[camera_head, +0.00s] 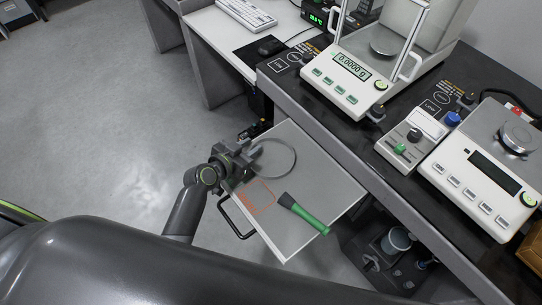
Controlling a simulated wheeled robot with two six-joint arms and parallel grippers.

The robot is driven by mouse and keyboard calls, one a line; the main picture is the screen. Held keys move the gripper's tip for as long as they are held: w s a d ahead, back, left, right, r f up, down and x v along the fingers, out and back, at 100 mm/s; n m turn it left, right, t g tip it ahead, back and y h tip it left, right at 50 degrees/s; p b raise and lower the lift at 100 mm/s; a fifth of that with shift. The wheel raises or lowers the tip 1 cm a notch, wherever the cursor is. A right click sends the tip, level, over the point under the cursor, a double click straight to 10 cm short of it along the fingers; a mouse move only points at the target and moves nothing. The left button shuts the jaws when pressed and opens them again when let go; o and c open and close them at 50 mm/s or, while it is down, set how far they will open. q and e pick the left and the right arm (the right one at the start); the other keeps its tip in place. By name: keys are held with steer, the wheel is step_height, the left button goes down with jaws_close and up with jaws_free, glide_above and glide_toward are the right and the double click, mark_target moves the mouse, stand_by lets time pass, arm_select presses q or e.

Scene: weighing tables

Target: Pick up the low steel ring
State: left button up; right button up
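The low steel ring (294,164) is a thin, wide grey hoop over the far part of the pale pull-out tray (318,187). My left gripper (254,156) is at the ring's left edge, its fingers overlapping the rim there. The fingers are small and dark, so I cannot tell whether they are shut on the rim or apart around it. I also cannot tell whether the ring rests on the tray or is slightly lifted. My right gripper is not in view.
A green-handled tool (308,217) with a dark head lies on the tray beside an orange marked outline (258,196). The tray has a dark handle (233,222). The black bench (400,182) carries two balances (352,66) (480,165). Open floor lies left.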

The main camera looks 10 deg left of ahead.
arm_select(q)
jaws_close()
stand_by(0.3)
